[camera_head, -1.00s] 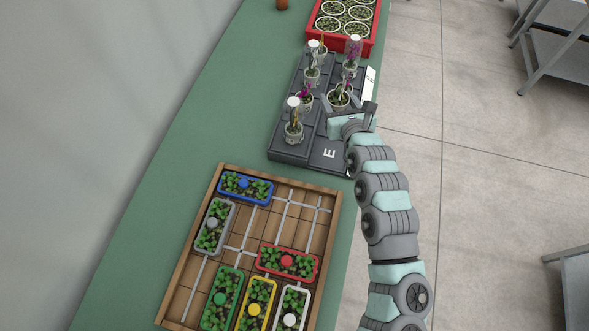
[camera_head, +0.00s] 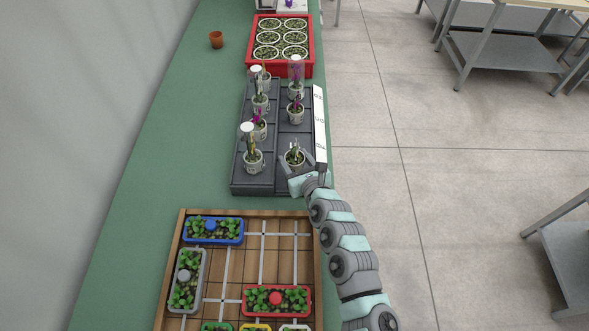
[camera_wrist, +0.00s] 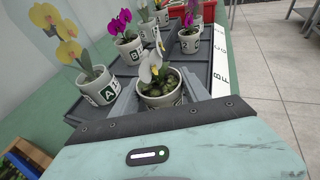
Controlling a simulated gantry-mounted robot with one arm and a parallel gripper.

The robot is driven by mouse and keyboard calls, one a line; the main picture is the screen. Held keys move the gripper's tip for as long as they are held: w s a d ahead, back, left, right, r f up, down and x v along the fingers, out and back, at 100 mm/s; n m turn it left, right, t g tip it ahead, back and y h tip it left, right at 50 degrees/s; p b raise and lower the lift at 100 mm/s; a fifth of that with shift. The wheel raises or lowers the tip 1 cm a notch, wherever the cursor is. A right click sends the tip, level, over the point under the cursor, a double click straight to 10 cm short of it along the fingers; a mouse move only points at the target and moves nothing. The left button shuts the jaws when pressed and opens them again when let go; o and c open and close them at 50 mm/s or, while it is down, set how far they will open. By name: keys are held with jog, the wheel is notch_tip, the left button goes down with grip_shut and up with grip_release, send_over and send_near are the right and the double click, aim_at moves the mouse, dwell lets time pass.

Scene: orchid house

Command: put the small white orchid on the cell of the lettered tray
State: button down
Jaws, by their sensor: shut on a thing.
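The small white orchid in a light pot (camera_wrist: 162,95) sits between the fingers of my gripper (camera_wrist: 160,98) in the wrist view. My gripper is shut on the pot. In the head view the same orchid (camera_head: 295,158) is upright over the front right cell of the dark lettered tray (camera_head: 262,187). I cannot tell whether the pot's base touches the tray, and the cell's letter is hidden. A white strip (camera_head: 320,125) with letters runs along the tray's right edge.
Other potted orchids stand in the tray, including a yellow one (camera_wrist: 99,86) to the left and a magenta one (camera_wrist: 129,48). A red crate (camera_head: 281,67) is behind. A wooden tray of colored planters (camera_head: 256,257) is in front. Green bench shows at left.

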aim_at(295, 166)
jog(key=shift+f+b, duration=0.7)
jog(key=shift+f, duration=1.05)
jog(key=shift+f, duration=0.25)
jog(key=c, duration=0.8)
grip_release()
jog(key=shift+r, duration=0.1)
jog(key=shift+r, duration=0.1)
jog(key=shift+r, duration=0.15)
jog(key=p+v, duration=0.2)
jog(key=v, duration=0.8)
jog(key=shift+s+d+p, duration=0.25)
jog(key=shift+s+p, duration=0.05)
jog(key=shift+p, duration=0.05)
jog(key=shift+s+d+r, duration=0.1)
jog(key=shift+s+r, duration=0.1)
jog(key=shift+s, duration=0.4)
